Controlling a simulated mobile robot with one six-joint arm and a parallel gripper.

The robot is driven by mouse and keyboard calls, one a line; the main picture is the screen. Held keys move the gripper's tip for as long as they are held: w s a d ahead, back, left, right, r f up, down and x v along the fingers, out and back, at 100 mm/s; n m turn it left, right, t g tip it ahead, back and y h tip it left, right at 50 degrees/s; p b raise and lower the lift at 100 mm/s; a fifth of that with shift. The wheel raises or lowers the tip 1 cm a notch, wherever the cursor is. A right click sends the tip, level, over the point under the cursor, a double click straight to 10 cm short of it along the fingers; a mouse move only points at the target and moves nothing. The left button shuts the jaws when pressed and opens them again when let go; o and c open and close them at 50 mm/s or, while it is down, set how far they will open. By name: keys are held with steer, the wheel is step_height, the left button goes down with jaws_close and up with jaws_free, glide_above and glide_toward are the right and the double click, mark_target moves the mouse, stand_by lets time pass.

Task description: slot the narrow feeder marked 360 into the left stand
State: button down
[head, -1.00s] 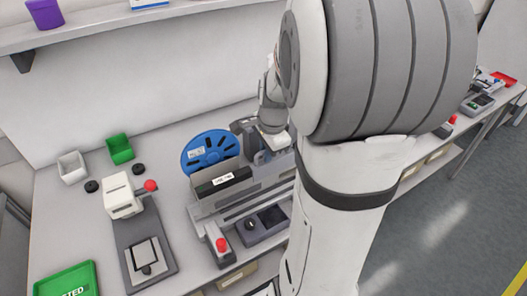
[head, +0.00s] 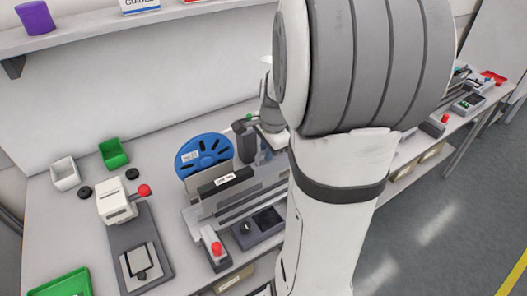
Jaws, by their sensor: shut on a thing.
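A feeder with a large blue reel (head: 203,155) stands upright at the grey slotted stand (head: 205,212) on the bench in the head view. A dark block with a small white label (head: 226,180) lies in front of the reel; its print is too small to read. My gripper (head: 252,148) is just right of the reel, at the back of the stand. It is shut on the feeder, but the grip point is mostly hidden. My arm covers the stand's right end. I cannot tell whether the feeder is seated or just above its slot.
A white press with a red knob (head: 117,206) stands left of the stand. A red button box (head: 216,248) sits in front. White (head: 65,173) and green (head: 113,153) bins are behind, and a green tray (head: 62,284) is front left. Another bench with equipment (head: 468,103) is at right.

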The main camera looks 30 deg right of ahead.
steer(key=shift+d, duration=0.1)
steer(key=c, duration=1.4)
jaws_free()
steer(key=shift+s, duration=0.1)
step_height(320, 180, up, 8)
steer(key=s, duration=0.1)
steer(key=s+a+n, duration=0.3)
steer(key=a+n, duration=0.2)
steer(key=n, duration=0.1)
steer(key=s+a+f+n, duration=0.1)
steer(key=s+a+n, duration=0.3)
steer(key=a+n, duration=0.1)
steer(key=s+a+f+n, duration=0.1)
steer(key=s+a+n, duration=0.3)
steer(key=a+n, duration=0.1)
steer(key=shift+s+a+n+t, duration=0.2)
steer(key=shift+n+t, duration=0.2)
steer(key=shift+n, duration=0.4)
